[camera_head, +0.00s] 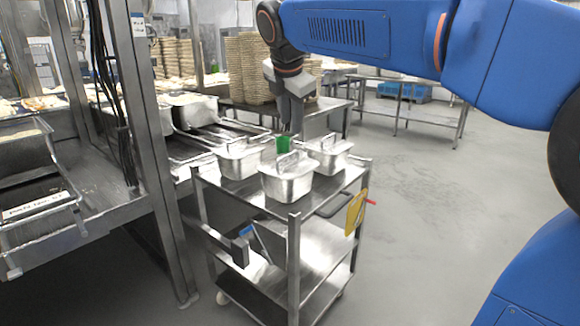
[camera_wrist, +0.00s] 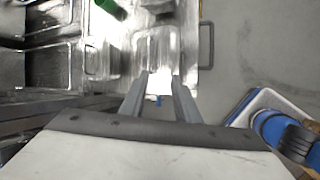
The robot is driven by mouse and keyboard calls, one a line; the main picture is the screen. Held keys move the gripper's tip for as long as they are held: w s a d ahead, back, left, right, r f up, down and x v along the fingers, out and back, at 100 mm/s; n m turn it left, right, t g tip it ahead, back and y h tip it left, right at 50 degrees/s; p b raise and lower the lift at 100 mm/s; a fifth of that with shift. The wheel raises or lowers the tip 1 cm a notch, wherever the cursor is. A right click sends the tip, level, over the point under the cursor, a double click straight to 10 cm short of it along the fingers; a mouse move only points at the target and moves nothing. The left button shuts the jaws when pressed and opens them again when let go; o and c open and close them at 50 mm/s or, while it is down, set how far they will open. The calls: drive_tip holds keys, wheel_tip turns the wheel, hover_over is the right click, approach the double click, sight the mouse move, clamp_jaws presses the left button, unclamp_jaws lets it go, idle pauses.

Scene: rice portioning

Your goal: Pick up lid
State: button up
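Three metal pans with lids stand on the top of a steel cart: the front lid (camera_head: 286,167), the left lid (camera_head: 238,149) and the right lid (camera_head: 330,144). Each lid has a raised handle. My gripper (camera_head: 287,128) points down above the cart, apart from the lids. In the wrist view my gripper's two fingers (camera_wrist: 159,78) are spread with a gap between them. A shiny metal lid (camera_wrist: 155,48) shows just beyond the fingertips. Nothing is visibly held.
A green container (camera_head: 283,144) stands between the pans; it also shows in the wrist view (camera_wrist: 108,5). The cart (camera_head: 294,213) has a handle and a yellow item (camera_head: 355,212) at its right end. A steel counter (camera_head: 80,185) stands left. Floor is clear at right.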

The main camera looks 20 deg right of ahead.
drive_tip(key=w+a+r+n, duration=0.1)
drive_tip(key=w+n, duration=0.1)
approach(287, 166)
drive_tip(key=w+f, duration=0.1)
drive_tip(key=w+d+f, duration=0.1)
drive_tip(key=w, duration=0.1)
drive_tip(key=w+d+f, duration=0.1)
drive_tip(key=f, duration=0.1)
drive_tip(key=shift+w, duration=0.4)
clamp_jaws()
idle(1.5)
